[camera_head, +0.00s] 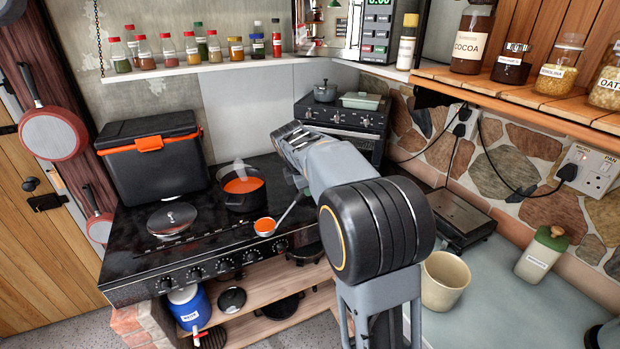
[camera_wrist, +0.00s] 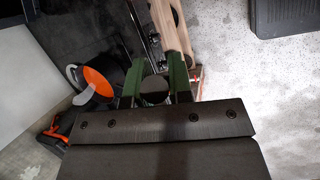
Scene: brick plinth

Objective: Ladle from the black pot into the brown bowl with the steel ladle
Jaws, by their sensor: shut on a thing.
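The black pot (camera_head: 245,202) stands on the stove with orange soup in it and a little steam above. It also shows at the left of the wrist view (camera_wrist: 97,82). The steel ladle (camera_head: 287,213) has orange soup in its bowl, which is outside the pot, to its lower right, near the stove's front edge. My gripper (camera_wrist: 154,84) is shut on the ladle's handle; in the head view my arm hides much of the grip. I cannot make out a clearly brown bowl. A beige tapered vessel (camera_head: 443,283) stands on the counter at right.
A black cool box (camera_head: 150,165) and a dark lid (camera_head: 172,219) are on the stove's left. A dark tray (camera_head: 455,215) and a green-topped bottle (camera_head: 541,252) are on the right counter (camera_head: 490,310). A wooden shelf (camera_head: 270,315) lies below the stove.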

